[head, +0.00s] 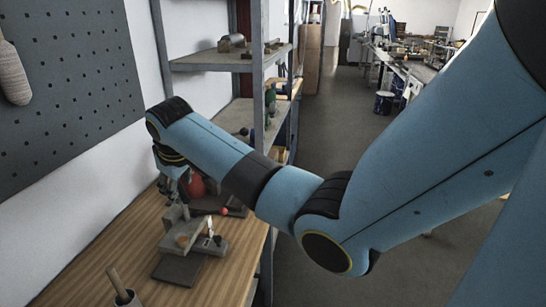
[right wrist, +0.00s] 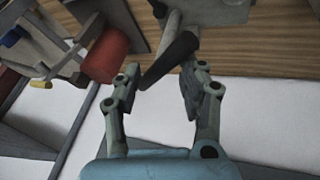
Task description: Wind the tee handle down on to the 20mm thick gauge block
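My right gripper (head: 181,183) is over the wooden bench in the head view, beside a small grey fixture (head: 210,246). In the right wrist view the same gripper (right wrist: 163,82) has its fingers apart. A dark bar (right wrist: 170,60), seemingly the tee handle, lies slantwise between them, joined to a grey rod (right wrist: 172,24). Its lower end is close to the left finger; I cannot tell whether they touch. In the head view my wrist and gripper hide the handle. I cannot pick out the 20mm gauge block for certain. My left gripper is out of view.
A red cylinder (right wrist: 106,56) stands left of the fingers in the right wrist view. A metal shelf rack (head: 258,100) rises behind the bench, and a pegboard (head: 75,90) hangs left.

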